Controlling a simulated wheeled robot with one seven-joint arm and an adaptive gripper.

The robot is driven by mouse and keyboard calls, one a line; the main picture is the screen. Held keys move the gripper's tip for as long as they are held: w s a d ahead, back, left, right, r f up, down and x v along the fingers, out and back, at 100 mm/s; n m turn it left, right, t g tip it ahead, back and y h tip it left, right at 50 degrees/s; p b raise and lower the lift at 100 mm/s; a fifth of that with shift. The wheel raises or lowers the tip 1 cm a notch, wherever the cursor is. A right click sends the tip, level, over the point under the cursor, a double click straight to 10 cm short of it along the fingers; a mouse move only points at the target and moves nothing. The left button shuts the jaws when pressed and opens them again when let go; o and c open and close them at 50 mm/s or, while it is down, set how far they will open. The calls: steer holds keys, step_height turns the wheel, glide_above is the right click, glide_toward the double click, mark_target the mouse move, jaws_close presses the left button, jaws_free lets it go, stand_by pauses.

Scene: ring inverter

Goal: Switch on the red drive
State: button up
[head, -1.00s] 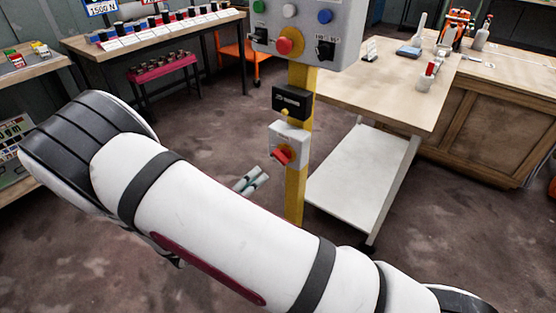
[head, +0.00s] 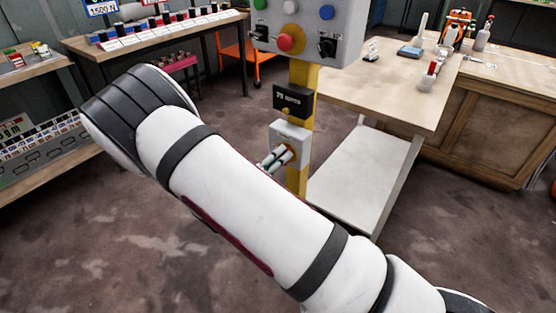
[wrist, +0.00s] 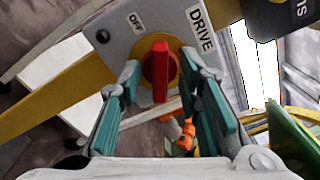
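The red drive switch is a red rotary knob (wrist: 160,72) on a yellow disc. It sits on a light grey box (head: 291,134) low on a yellow post. In the wrist view the box plate (wrist: 118,38) reads OFF and DRIVE, and the knob's grip bar stands upright in the picture. My gripper (wrist: 158,78) is open, with teal-padded fingers on either side of the knob and small gaps visible. In the head view my gripper (head: 276,158) is in front of the box and hides most of the knob.
Above on the post (head: 303,75) are a dark display (head: 292,101) and a control panel (head: 335,25) with a red button (head: 285,42) and other buttons. A workbench with a white lower shelf (head: 365,175) stands close right. The floor at left is clear.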

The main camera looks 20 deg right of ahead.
jaws_close()
steer(key=shift+m, duration=0.5)
steer(key=m+p, duration=0.2)
steer(key=m, duration=0.9)
steer(key=shift+s, duration=0.15)
steer(key=shift+m, duration=0.3)
jaws_free()
